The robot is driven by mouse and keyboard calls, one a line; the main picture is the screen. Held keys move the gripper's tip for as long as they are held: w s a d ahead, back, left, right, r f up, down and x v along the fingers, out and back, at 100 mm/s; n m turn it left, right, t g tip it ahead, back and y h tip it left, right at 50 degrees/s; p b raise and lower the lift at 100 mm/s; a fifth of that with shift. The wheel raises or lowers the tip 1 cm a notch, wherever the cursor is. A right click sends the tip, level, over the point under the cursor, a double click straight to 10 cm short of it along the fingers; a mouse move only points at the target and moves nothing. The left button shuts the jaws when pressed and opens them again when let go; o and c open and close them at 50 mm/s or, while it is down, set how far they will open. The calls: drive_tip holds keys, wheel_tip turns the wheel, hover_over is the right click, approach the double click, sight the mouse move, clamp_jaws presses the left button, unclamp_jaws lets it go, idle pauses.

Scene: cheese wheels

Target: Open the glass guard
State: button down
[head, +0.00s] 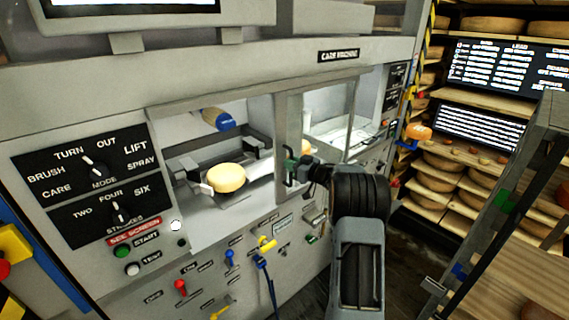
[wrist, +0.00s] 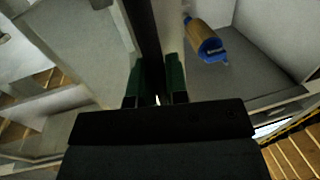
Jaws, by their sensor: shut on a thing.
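The glass guard (head: 322,112) is a clear pane in a pale frame on the front of the care machine. It stands over the right part of the machine's opening, and the left part is uncovered. A dark upright handle (head: 289,168) is on the guard's left side. My gripper (head: 294,164) is at this handle. In the wrist view the green finger pads of my gripper (wrist: 160,82) are closed on either side of the dark handle bar (wrist: 146,35). The fingertips are partly hidden by the handle and wrist.
A cheese wheel (head: 227,178) sits inside the left bay, below a blue-ended brush roller (head: 218,121). A second cheese (head: 305,147) shows partly behind the guard.

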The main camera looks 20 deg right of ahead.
drive_tip(key=shift+w+d+r, duration=0.15)
drive_tip(key=shift+w+d, duration=0.05)
drive_tip(key=shift+d, duration=0.45)
drive_tip(key=c, duration=1.1)
unclamp_jaws()
drive_tip(key=shift+d, duration=0.1)
drive_tip(key=shift+c, duration=0.2)
drive_tip(key=b+v, duration=0.3)
drive_tip(key=v, duration=1)
drive_tip(key=shift+s+b, duration=0.3)
drive_tip(key=shift+s, duration=0.05)
drive_tip(key=shift+d, duration=0.15)
